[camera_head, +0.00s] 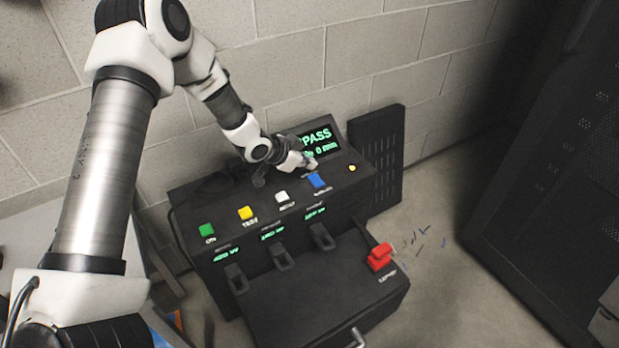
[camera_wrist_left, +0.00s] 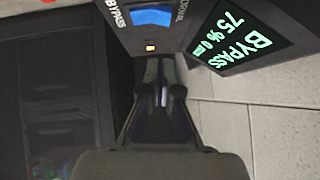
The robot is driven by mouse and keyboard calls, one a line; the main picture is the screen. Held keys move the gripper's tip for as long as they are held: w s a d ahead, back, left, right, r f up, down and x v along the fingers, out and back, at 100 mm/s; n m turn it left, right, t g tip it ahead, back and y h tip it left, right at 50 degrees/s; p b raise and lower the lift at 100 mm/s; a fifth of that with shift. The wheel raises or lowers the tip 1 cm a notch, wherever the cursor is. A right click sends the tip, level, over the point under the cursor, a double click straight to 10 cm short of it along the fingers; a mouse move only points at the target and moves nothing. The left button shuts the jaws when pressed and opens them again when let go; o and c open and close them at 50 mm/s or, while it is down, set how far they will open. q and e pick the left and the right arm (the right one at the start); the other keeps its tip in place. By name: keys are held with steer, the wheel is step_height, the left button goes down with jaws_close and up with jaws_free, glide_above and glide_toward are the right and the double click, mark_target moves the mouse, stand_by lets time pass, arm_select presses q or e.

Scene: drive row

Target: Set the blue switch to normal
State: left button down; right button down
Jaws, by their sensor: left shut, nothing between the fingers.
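The blue switch (camera_head: 317,181) sits at the right of the row on the dark sloped console (camera_head: 290,205). Its blue face also shows at the top edge of the left wrist view (camera_wrist_left: 152,17), with a label reading BYPASS beside it. The display (camera_head: 318,142) reads BYPASS in green. My left gripper (camera_head: 311,166) is just behind the blue switch, close to the panel. Its fingers are together and empty in the left wrist view (camera_wrist_left: 162,85). I cannot tell whether they touch the switch. My right gripper is not in view.
Green (camera_head: 207,230), yellow (camera_head: 246,213) and white (camera_head: 282,197) switches stand left of the blue one. A small yellow light (camera_head: 352,168) is to its right. A red handle (camera_head: 380,257) stands lower right. A block wall (camera_head: 390,50) rises behind; a dark cabinet (camera_head: 560,170) stands right.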

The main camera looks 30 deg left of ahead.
mark_target(317, 175)
arm_select(q)
steer(key=f, duration=0.2)
steer(key=w+f+b, duration=0.1)
steer(key=f, duration=0.1)
steer(key=shift+f+b, duration=0.25)
steer(key=shift+b, duration=0.05)
steer(key=shift+f, duration=0.2)
